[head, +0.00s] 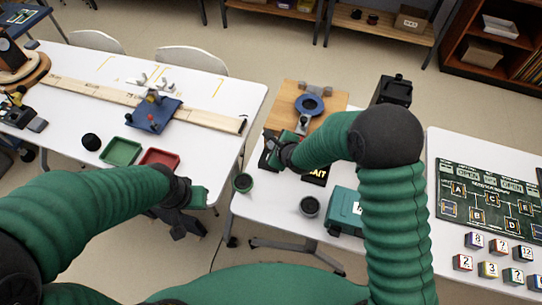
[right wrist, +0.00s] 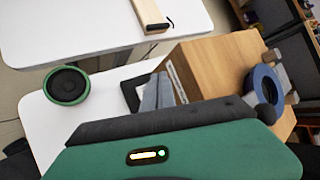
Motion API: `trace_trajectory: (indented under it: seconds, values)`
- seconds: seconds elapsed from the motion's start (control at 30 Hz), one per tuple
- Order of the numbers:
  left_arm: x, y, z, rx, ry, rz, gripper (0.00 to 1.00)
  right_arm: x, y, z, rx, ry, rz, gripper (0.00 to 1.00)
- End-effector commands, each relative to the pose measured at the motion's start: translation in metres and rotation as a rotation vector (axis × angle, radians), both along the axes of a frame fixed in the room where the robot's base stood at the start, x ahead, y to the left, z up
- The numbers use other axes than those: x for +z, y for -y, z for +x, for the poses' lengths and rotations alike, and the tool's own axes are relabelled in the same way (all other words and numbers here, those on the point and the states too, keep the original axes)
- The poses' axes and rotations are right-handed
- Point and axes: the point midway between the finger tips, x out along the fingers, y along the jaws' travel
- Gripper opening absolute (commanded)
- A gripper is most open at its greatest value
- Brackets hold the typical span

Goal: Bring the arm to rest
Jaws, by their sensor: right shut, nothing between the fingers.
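My right arm (head: 396,215) comes in from the right, bent at a dark elbow joint. Its gripper (head: 270,151) is over the middle table, at the near left of a wooden board (head: 328,98) bearing a blue ring (head: 309,104). The right gripper is shut and empty; its grey fingers (right wrist: 157,93) show in the right wrist view, in front of a wooden block face. My left arm (head: 95,205) comes in from the left. Its dark gripper (head: 180,222) hangs at the near edge of the left table; I cannot tell whether it is open.
Green (head: 121,152) and red (head: 160,159) trays lie on the left table.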

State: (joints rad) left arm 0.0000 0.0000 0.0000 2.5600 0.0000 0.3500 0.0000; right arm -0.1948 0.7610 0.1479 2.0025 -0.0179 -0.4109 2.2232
Motion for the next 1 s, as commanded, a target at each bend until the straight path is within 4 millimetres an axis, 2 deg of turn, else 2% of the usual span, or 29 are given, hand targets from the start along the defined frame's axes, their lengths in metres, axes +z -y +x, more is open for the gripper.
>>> trace_trajectory:
  seconds: [0.47, 0.53, 0.6, 0.67, 0.77, 0.9, 1.0]
  values:
    - [0.0, 0.0, 0.0, 0.0, 0.0, 0.0, 0.0, 0.001, 0.001, 0.0, 0.006, 0.001, -0.009, 0.0]
    - [0.0, 0.0, 0.0, 0.0, 0.0, 0.0, 0.0, 0.005, 0.009, -0.004, 0.041, 0.006, -0.056, 0.0]
    - [0.0, 0.0, 0.0, 0.0, 0.0, 0.0, 0.0, 0.013, 0.024, -0.012, 0.124, 0.014, -0.164, 0.0]
    - [0.0, 0.0, 0.0, 0.0, 0.0, 0.0, 0.0, 0.022, 0.042, -0.025, 0.234, 0.017, -0.294, 0.0]
    - [0.0, 0.0, 0.0, 0.0, 0.0, 0.0, 0.0, 0.037, 0.081, -0.056, 0.475, 0.008, -0.54, 0.0]
    - [0.0, 0.0, 0.0, 0.0, 0.0, 0.0, 0.0, 0.057, 0.134, -0.117, 0.899, -0.028, -0.854, 0.0]
    - [0.0, 0.0, 0.0, 0.0, 0.0, 0.0, 0.0, 0.068, 0.164, -0.165, 1.218, -0.048, -1.004, 0.0]
